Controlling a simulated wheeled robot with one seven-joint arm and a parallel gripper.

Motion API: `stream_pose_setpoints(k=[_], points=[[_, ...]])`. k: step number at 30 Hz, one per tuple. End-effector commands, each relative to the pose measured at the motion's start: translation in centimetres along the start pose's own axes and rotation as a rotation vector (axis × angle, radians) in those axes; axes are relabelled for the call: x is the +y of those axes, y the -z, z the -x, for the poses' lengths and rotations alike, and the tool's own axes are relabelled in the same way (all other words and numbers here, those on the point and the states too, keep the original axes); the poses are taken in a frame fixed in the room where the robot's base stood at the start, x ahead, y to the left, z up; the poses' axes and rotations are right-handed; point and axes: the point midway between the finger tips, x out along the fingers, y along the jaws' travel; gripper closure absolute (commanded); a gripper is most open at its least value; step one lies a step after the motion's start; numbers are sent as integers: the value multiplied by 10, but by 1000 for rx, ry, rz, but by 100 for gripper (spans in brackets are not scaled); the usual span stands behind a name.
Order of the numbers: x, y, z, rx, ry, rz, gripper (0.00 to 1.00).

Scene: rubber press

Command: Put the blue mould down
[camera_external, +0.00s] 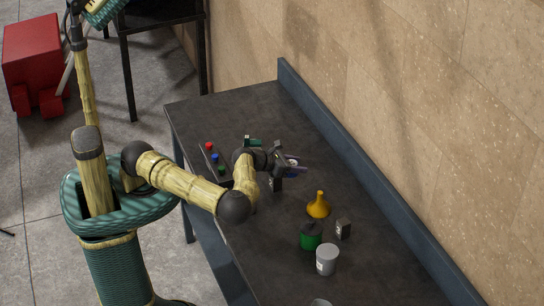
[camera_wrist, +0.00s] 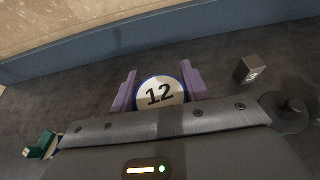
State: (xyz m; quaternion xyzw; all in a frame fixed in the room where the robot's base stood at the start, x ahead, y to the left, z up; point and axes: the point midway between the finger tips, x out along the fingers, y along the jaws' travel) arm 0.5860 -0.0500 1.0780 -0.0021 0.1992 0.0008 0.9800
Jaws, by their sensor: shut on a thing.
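The blue mould (camera_wrist: 160,92) is round, with a blue rim and a white face marked 12. It sits between the two purple fingers of my gripper (camera_wrist: 158,88), which is shut on it. In the external view my gripper (camera_external: 293,164) is over the middle of the dark table, and only a small bit of the mould (camera_external: 291,160) shows between the fingers. The mould's underside is hidden. I cannot tell whether it touches the table or hangs just above it.
A panel with red, blue and green buttons (camera_external: 215,160) and a green object (camera_external: 253,142) are nearby. A yellow funnel (camera_external: 318,207), green container (camera_external: 311,238), small block (camera_external: 343,229) and grey cup (camera_external: 327,260) stand nearer. A numbered block (camera_wrist: 249,70) is right of the mould.

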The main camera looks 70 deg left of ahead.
Motion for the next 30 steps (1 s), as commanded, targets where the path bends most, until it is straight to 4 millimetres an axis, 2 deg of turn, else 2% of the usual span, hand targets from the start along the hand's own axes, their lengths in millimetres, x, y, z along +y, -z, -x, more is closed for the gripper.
stream_pose_setpoints(k=[1,6,15,23,30], points=[[16,4,-7,2,-20,11,83],[58,2,-21,6,-70,35,83],[134,3,-35,9,-154,72,83],[206,13,-39,10,-224,105,83],[291,28,-31,9,-305,142,83]])
